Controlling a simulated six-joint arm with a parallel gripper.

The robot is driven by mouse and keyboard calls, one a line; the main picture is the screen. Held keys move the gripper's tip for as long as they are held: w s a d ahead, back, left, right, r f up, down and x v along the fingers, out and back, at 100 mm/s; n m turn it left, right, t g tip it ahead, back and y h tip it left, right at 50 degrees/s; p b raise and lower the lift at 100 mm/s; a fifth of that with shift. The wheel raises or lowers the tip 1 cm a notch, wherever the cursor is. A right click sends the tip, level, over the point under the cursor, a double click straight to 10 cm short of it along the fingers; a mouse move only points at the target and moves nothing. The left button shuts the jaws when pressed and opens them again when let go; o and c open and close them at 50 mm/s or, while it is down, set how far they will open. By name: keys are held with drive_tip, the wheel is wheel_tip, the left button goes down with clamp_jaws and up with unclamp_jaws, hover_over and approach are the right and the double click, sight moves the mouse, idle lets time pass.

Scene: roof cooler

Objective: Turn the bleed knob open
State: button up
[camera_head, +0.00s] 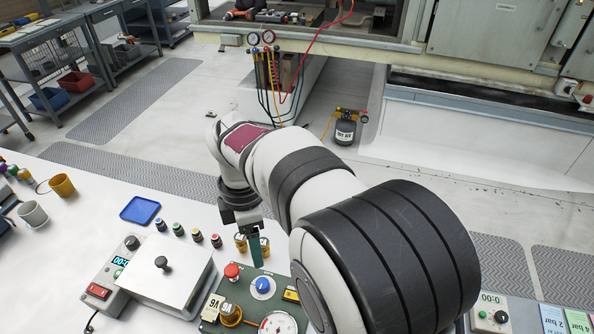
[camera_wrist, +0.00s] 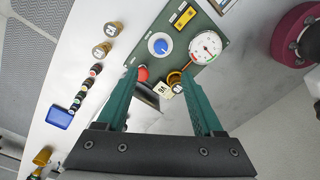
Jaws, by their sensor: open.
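A green panel (camera_head: 275,287) on the bench carries a red knob (camera_head: 232,271), a blue knob (camera_head: 263,285), a yellow plate (camera_head: 291,295), a dial gauge (camera_head: 279,324) and a brass knob (camera_head: 230,314) with a V6 tag (camera_head: 212,307). I cannot tell from labels which one is the bleed knob. My gripper (camera_head: 254,255) points down above the panel's far edge. In the wrist view, its green fingers (camera_wrist: 160,76) are apart with nothing held. The red knob (camera_wrist: 143,74) shows beside the left fingertip, and the blue knob (camera_wrist: 159,44) lies beyond the tips.
Two brass weights (camera_head: 240,242) and several small coloured-top pieces (camera_head: 197,236) stand behind the panel. A steel-lidded box (camera_head: 172,282) stands to the left. A blue tray (camera_head: 140,210) lies farther back. My arm hides the bench to the right.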

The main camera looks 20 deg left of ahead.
sight(263, 282)
drive_tip(key=f, duration=1.4)
drive_tip(key=shift+s+d+f, duration=0.2)
drive_tip(key=shift+d, duration=0.05)
clamp_jaws()
